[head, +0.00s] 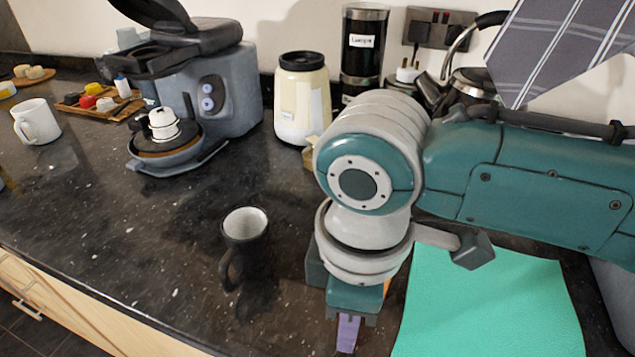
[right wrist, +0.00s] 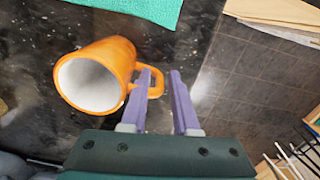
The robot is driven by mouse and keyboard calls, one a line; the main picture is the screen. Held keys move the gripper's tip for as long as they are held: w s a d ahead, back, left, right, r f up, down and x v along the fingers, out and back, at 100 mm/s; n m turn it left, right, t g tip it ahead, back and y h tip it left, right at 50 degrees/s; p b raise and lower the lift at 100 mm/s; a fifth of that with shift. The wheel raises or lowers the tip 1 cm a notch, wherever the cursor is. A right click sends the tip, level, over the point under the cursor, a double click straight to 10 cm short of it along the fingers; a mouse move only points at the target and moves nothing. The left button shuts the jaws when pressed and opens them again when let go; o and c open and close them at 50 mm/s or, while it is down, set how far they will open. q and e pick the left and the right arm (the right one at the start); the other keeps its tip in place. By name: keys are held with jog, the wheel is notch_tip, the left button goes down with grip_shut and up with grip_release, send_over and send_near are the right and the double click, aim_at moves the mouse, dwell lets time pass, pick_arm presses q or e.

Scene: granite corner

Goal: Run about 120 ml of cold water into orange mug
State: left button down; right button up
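The orange mug (right wrist: 95,75) stands out in the right wrist view, its white inside facing the camera and its handle (right wrist: 157,82) pointing right. In the head view only an orange sliver (head: 387,287) shows behind my right gripper (head: 347,335). In the right wrist view my right gripper (right wrist: 161,72) has its two purple fingers apart. The left finger overlaps the handle, and the handle's outer side lies in the gap between the fingers; I cannot tell whether they touch it. My left gripper is not in view. No tap shows.
A black mug (head: 244,225) stands on the dark granite counter (head: 130,225), left of my right gripper. A turquoise mat (head: 480,310) lies to the right. Behind stand a cream jar (head: 302,105), a grey appliance (head: 215,90) and a kettle (head: 472,85). A white mug (head: 38,122) is far left.

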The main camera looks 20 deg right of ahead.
jog(key=shift+f, duration=0.8)
grip_shut()
dwell(0.8)
